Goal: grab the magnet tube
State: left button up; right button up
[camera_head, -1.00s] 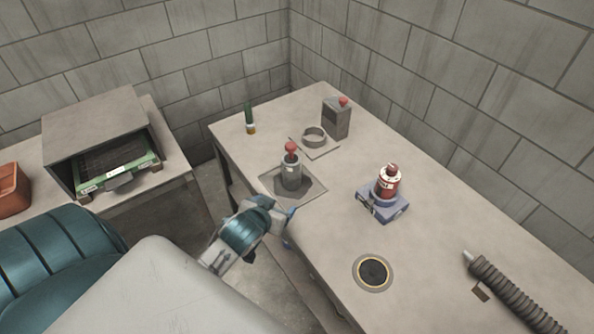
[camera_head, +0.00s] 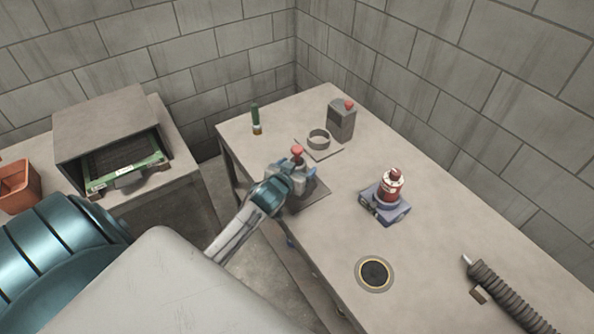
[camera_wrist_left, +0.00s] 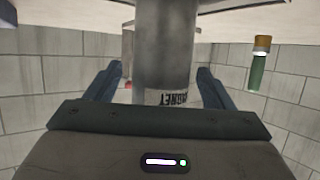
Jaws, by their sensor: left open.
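The magnet tube (camera_head: 298,164) is a grey cylinder with a red knob, standing upright on a square dark plate (camera_head: 313,199) near the table's left edge. My left gripper (camera_head: 300,179) is at the tube, hiding its lower part in the head view. In the left wrist view the tube (camera_wrist_left: 166,50) appears upside down with a partly readable "AGNET" label. The open fingers of my left gripper (camera_wrist_left: 158,80) stand on either side of it, with gaps visible. My right gripper is not in view.
A red-and-white canister on a blue-grey base (camera_head: 388,194) stands to the right. Behind are a ring (camera_head: 319,138), a grey box with a red knob (camera_head: 341,120) and a green tube (camera_head: 255,118). A round port (camera_head: 374,273) and a ribbed hose (camera_head: 503,300) are nearer.

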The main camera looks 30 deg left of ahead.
pick_arm(q)
jog(key=shift+x, duration=1.15)
jog(key=shift+s, duration=0.1)
jog(key=c, duration=1.3)
jog(key=shift+c, duration=0.2)
